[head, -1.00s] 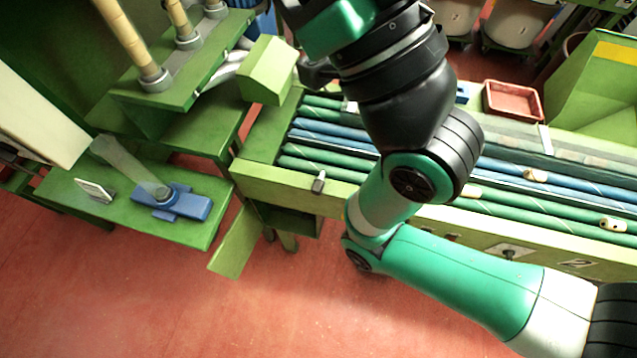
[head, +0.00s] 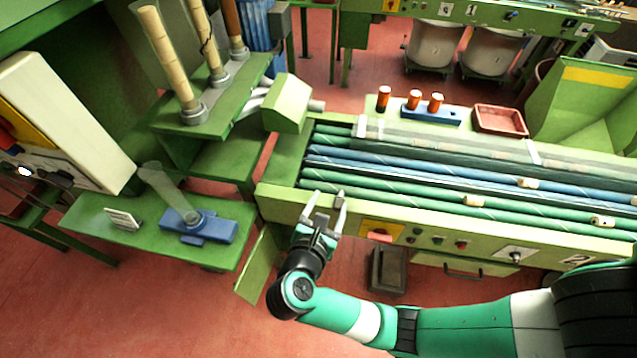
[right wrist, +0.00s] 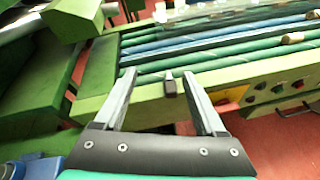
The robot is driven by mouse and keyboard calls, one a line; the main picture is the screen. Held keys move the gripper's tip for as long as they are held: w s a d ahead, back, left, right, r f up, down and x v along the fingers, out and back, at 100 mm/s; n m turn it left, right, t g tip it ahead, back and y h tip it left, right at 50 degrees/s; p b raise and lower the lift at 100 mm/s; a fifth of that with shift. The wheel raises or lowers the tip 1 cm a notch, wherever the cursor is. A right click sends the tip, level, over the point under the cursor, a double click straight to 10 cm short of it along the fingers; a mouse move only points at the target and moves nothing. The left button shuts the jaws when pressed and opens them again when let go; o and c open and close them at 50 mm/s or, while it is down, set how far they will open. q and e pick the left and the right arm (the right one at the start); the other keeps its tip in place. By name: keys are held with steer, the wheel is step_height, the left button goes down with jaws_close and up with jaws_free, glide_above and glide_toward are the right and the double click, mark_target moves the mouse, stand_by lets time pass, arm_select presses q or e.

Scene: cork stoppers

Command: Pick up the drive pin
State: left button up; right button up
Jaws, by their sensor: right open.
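A small dark grey pin (right wrist: 170,84), which looks like the drive pin, stands at the front rail of the green roller machine (head: 275,200), near its left end. In the right wrist view it shows between the two fingers, closer to the right finger. My right gripper (head: 327,198) is open, its fingers pointing at the machine's front rail; it also shows in the right wrist view (right wrist: 158,75). Nothing is seen gripped. In the head view the pin is hard to tell apart from the gripper. My left gripper is not in view.
Green and blue rollers (head: 400,175) run across the machine with pale corks on them. A control panel (head: 430,240) lies right of my gripper. A red tray (head: 500,121) and orange cylinders (head: 384,98) stand behind. A blue fixture (head: 215,230) sits on the left shelf.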

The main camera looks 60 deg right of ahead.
mark_target(338, 206)
steer(key=s+a+f+n, duration=0.3)
steer(key=a+f, duration=0.1)
steer(key=f, duration=0.2)
steer(key=shift+t, duration=0.3)
steer(key=x, duration=0.6)
steer(key=shift+d+r, duration=0.15)
steer(key=shift+d, duration=0.15)
steer(key=shift+w+d, duration=0.15)
steer(key=shift+d, duration=0.15)
steer(key=b+x, duration=0.1)
steer(key=x, duration=0.3)
steer(key=shift+w+f+b, duration=0.2)
steer(key=shift+f+b, duration=0.1)
steer(key=shift+b, duration=0.1)
steer(key=shift+w+d+f, duration=0.1)
steer(key=shift+d, duration=0.3)
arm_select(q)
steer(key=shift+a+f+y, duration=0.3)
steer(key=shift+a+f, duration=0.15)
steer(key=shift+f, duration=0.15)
arm_select(e)
jaws_close()
